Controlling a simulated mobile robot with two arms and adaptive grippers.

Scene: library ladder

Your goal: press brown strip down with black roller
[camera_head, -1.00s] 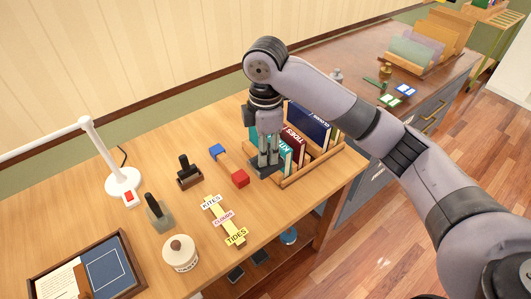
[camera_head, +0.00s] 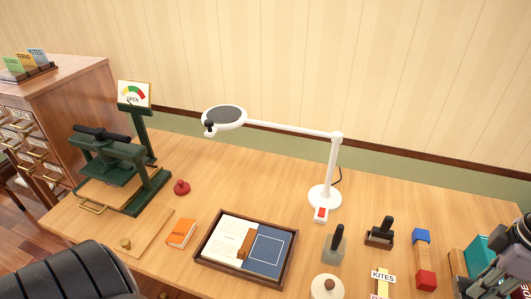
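A small brown strip (camera_head: 245,244) lies in the dark-framed tray (camera_head: 203,251), where a printed white page meets a blue cover. A black-handled tool (camera_head: 381,231) with a dark brown base stands on the table right of the lamp; it may be the black roller, but its underside is hidden. Another black-handled tool (camera_head: 335,243) with a grey-green base stands left of it. My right gripper (camera_head: 500,275) shows only partly at the right edge, by the books; its fingers are not clear. My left gripper is out of view; a dark arm part shows at the lower left.
A green press (camera_head: 115,165) stands at the left, near a red knob (camera_head: 181,187) and orange book (camera_head: 181,233). A white pot (camera_head: 326,288), labels (camera_head: 383,276), red block (camera_head: 426,280) and blue block (camera_head: 421,236) lie to the right.

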